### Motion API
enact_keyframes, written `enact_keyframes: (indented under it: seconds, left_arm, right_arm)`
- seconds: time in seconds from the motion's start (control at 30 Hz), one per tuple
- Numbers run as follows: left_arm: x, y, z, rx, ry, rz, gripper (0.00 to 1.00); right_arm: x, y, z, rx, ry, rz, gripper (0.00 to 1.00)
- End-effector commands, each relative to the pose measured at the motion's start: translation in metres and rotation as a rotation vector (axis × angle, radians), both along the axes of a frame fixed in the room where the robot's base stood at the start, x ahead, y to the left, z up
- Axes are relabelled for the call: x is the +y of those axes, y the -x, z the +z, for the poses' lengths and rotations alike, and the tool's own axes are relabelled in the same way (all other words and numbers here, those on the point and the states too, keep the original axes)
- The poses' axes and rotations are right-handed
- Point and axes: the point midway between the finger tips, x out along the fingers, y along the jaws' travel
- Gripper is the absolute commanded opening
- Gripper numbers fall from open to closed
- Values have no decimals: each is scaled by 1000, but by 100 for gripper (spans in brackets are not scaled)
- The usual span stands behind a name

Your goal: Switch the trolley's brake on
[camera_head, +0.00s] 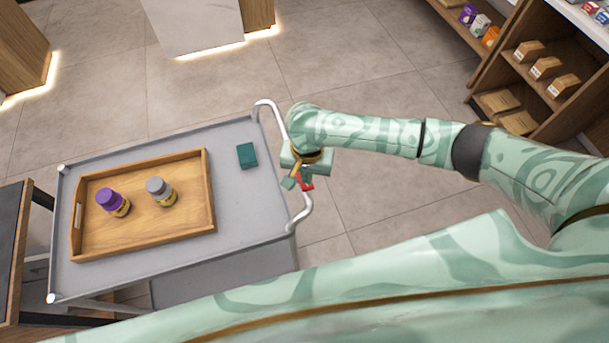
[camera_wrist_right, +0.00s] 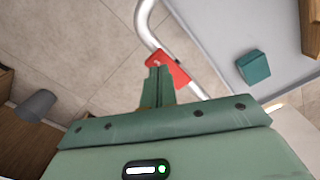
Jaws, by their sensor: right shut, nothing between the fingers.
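The grey trolley (camera_head: 130,150) stands left of centre in the head view, with a pale tubular handle (camera_head: 304,208) at its right end. A red brake lever (camera_head: 306,185) sits on that handle and also shows in the wrist view (camera_wrist_right: 178,68), against the tube. My right gripper (camera_head: 291,183) is at the handle, shut and empty. In the wrist view its closed fingertips (camera_wrist_right: 160,70) overlap the lever in the picture; I cannot tell whether they touch it. The fingers hide part of the lever. My left gripper is not in view.
On the trolley lie a wooden tray (camera_head: 206,178) with a purple-capped bottle (camera_head: 112,202) and a grey-capped bottle (camera_head: 160,191), and a teal box (camera_head: 247,155). A shelf unit (camera_head: 485,85) stands at the upper right. Tiled floor (camera_head: 370,60) is open beyond the handle.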

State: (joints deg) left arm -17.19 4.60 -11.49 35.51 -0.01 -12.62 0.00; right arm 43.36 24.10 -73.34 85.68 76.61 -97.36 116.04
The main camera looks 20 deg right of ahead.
Motion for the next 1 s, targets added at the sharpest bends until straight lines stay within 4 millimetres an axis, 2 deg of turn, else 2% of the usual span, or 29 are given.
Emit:
enact_keyframes:
  seconds: [1.0]
  left_arm:
    - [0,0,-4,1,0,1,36]
  right_arm:
    - [0,0,-16,1,0,0,0]
